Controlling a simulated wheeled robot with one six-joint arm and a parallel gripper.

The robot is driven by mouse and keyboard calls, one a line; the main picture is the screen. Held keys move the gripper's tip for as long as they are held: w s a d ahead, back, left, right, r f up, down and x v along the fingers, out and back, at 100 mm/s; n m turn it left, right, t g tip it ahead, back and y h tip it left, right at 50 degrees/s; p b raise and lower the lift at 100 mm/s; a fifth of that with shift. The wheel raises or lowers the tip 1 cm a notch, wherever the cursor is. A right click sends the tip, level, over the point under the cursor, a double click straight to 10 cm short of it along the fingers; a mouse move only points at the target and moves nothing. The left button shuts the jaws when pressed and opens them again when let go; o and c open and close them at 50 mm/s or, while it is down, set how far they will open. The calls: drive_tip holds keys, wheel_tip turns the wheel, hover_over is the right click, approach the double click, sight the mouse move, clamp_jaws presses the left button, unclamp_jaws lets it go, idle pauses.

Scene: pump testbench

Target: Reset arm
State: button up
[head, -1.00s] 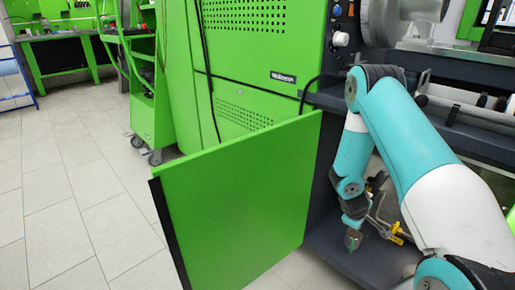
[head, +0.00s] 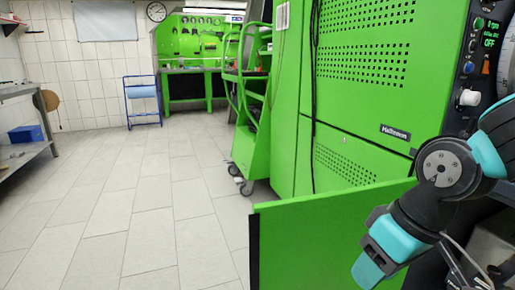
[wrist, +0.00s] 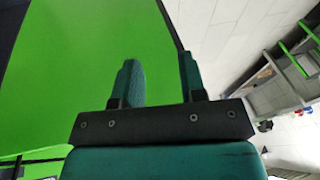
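My arm is folded at the right of the head view. My gripper (head: 370,268) hangs in front of the open green door panel (head: 315,240) of the testbench. In the wrist view my gripper (wrist: 160,68) has its two teal fingers apart, with nothing between them. The green panel (wrist: 90,60) fills much of that view behind the fingers. I cannot tell the exact gap between gripper and panel.
The green testbench cabinet (head: 360,90) stands at the right, with a control panel at its edge. A green wheeled cart (head: 248,150) stands beside it. A metal table (head: 25,155) is at the far left. The tiled floor (head: 130,220) is clear.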

drive_tip(key=s+a+r+n+g+p, duration=0.1)
drive_tip(key=s+a+r+n, duration=0.15)
drive_tip(key=s+r, duration=0.45)
wheel_tip(320, 180, up, 25)
drive_tip(key=s+p, duration=0.1)
drive_tip(key=p, duration=2.6)
drive_tip(key=shift+s+a+f+m+y, duration=0.2)
drive_tip(key=shift+s+a+m+y, duration=0.05)
drive_tip(key=shift+m+y, duration=0.1)
